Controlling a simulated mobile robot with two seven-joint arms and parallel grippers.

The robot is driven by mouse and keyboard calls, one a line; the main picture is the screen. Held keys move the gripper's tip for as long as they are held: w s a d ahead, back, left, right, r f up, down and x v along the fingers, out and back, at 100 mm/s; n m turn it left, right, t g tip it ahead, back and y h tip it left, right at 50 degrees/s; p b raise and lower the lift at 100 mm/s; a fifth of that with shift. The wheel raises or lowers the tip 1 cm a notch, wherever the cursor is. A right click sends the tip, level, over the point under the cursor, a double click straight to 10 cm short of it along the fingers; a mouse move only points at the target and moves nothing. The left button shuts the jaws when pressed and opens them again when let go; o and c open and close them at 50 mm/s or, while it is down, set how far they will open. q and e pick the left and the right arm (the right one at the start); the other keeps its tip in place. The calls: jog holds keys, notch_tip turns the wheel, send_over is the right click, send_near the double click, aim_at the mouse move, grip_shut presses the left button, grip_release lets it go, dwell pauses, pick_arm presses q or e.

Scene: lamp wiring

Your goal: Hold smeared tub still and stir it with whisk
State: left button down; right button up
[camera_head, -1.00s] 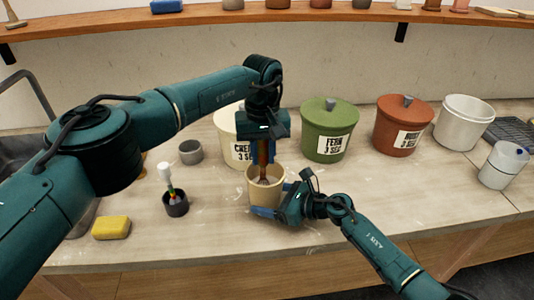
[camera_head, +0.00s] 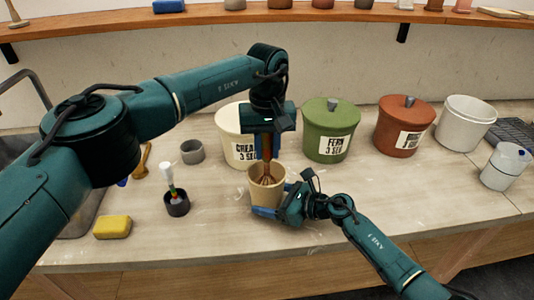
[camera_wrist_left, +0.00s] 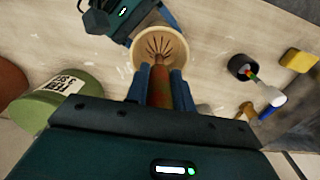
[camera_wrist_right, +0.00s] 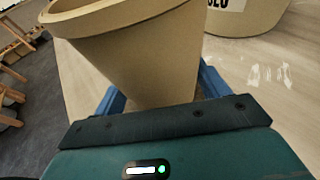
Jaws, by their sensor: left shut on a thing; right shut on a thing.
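The tub (camera_head: 264,196) is cream-tan and stands upright near the front of the bench; it also shows in the left wrist view (camera_wrist_left: 179,43) and fills much of the right wrist view (camera_wrist_right: 140,55). My right gripper (camera_head: 272,211) is shut on the tub's wall from the front right. My left gripper (camera_head: 268,150) points down above the tub and is shut on the whisk's reddish-brown handle (camera_wrist_left: 159,86). The whisk's wires (camera_head: 267,180) are down inside the tub, fanned out in the left wrist view. The tub's contents are hard to make out.
Behind stand a cream lidded bucket (camera_head: 230,125), a green one (camera_head: 325,115), a red-brown one (camera_head: 395,115) and a white open bucket (camera_head: 465,120). A dark pot with a brush (camera_head: 177,205), a grey cup (camera_head: 192,152) and a yellow sponge (camera_head: 112,228) lie left. White smears mark the bench.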

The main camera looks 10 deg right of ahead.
pick_arm(q)
notch_tip(320, 180, up, 10)
dwell(0.6)
dwell(0.4)
jog(key=shift+r, duration=2)
pick_arm(e)
jog(key=o, duration=1.1)
jog(key=shift+o, duration=0.2)
jog(key=v, duration=1.2)
jog(key=shift+r, duration=0.1)
